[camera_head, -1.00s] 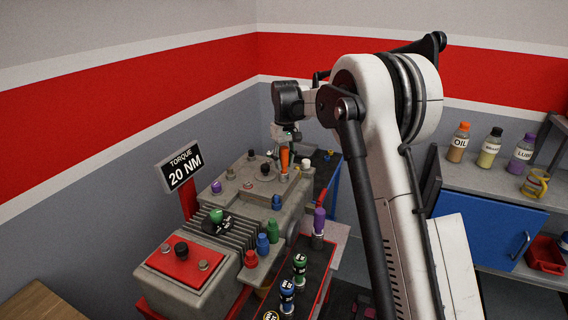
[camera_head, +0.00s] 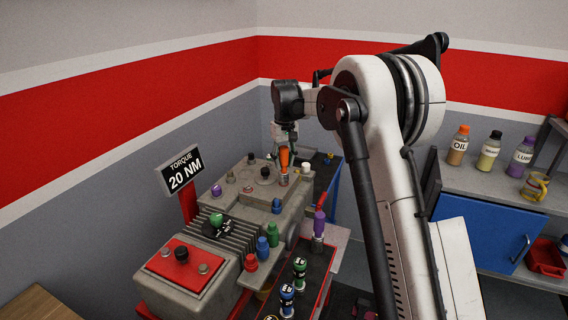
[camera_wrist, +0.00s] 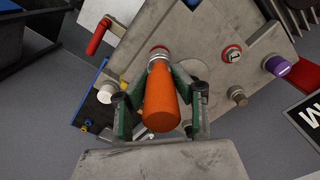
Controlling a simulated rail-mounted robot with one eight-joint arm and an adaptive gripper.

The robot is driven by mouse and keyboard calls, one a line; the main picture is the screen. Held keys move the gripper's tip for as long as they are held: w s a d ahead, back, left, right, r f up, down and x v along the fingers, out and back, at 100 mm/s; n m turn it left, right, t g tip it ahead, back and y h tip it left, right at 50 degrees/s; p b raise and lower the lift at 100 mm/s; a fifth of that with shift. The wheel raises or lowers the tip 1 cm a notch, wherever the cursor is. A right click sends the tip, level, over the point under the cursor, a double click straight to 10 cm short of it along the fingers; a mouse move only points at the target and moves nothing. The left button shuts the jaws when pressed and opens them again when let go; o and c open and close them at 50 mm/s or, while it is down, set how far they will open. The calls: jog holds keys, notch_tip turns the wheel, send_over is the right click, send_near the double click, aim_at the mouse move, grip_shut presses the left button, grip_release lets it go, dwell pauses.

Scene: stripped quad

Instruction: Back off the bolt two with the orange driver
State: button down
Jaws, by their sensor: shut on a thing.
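The orange driver (camera_head: 284,158) stands upright on the far right part of the grey engine block (camera_head: 240,199) in the head view. My gripper (camera_head: 285,146) is above it, with its fingers around the handle. In the wrist view, the orange handle (camera_wrist: 160,101) sits between the two green-and-black fingers of my gripper (camera_wrist: 158,92). The driver's metal lower end reaches a red-ringed spot on the block. The bolt under it is hidden, and I cannot read a number there. A red-ringed bolt marked 1 (camera_wrist: 232,53) is beside it.
A torque sign (camera_head: 183,171) reads 20 NM. Purple (camera_head: 217,191), blue (camera_head: 276,205) and white (camera_head: 305,168) caps stand on the block. A purple-handled tool (camera_head: 319,224) stands at its right.

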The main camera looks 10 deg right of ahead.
jog(key=shift+m+b, duration=0.3)
jog(key=shift+m, duration=3.4)
jog(key=shift+f+b, duration=0.2)
jog(key=shift+b, duration=0.15)
jog(key=shift+f+b, duration=0.4)
jog(key=shift+f, duration=0.2)
jog(key=shift+n, duration=1.2)
